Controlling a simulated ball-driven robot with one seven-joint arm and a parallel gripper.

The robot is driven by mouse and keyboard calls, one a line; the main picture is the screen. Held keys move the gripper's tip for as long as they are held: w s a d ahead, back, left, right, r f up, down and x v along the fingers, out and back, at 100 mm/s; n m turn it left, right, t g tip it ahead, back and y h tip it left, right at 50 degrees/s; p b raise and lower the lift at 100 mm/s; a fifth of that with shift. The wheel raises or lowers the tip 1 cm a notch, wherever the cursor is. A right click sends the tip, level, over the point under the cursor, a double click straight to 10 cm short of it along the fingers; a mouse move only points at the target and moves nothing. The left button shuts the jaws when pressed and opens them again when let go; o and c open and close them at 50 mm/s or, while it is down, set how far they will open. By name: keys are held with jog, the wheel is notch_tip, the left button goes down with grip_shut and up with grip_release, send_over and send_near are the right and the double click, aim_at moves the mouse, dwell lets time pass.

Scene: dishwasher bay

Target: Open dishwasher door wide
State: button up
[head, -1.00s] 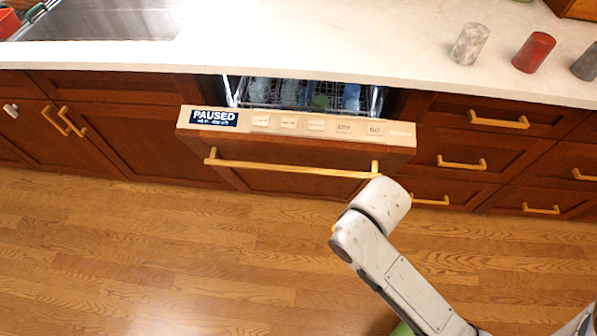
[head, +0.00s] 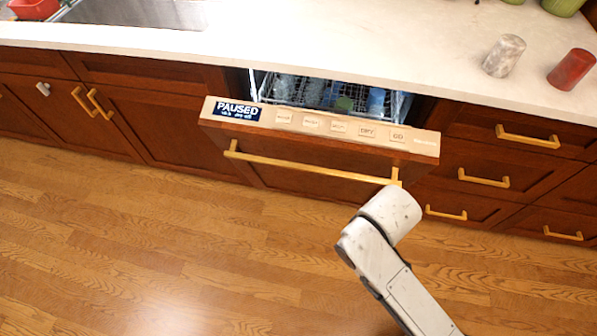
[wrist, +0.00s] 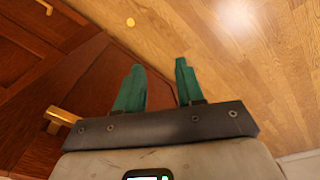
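The dishwasher door (head: 290,150) is partly open, its top edge tipped out from the counter. It has a pale control strip with a "PAUSED" display and a long gold bar handle (head: 310,168). My gripper (wrist: 158,66) shows in the wrist view with two green fingers apart and nothing between them; wooden floor lies beyond. In the head view my white arm end covers the area just below the handle's right end, and the fingers are hidden. A gold handle piece (wrist: 62,118) is left of the fingers in the wrist view; I cannot tell which handle it is.
A dish rack (head: 335,92) with dishes shows in the gap behind the door. Wooden drawers (head: 490,180) with gold handles are at the right, cabinets (head: 130,120) at the left. Cups (head: 503,56) stand on the white counter (head: 380,40). The floor (head: 180,260) in front is clear.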

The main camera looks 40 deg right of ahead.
jog(key=w+d+f+n+h+b, duration=0.1)
jog(key=w+d+f+h+b, duration=0.1)
jog(key=w+f+h+b, duration=0.5)
jog(key=n+t+h+b, duration=0.6)
jog(key=t+h+b, duration=0.1)
jog(key=t+b, duration=0.3)
send_near(266, 160)
jog(key=x, duration=1)
jog(key=shift+w+f+b, duration=0.1)
jog(key=shift+f+b, duration=0.2)
jog(key=shift+f, duration=0.1)
grip_shut()
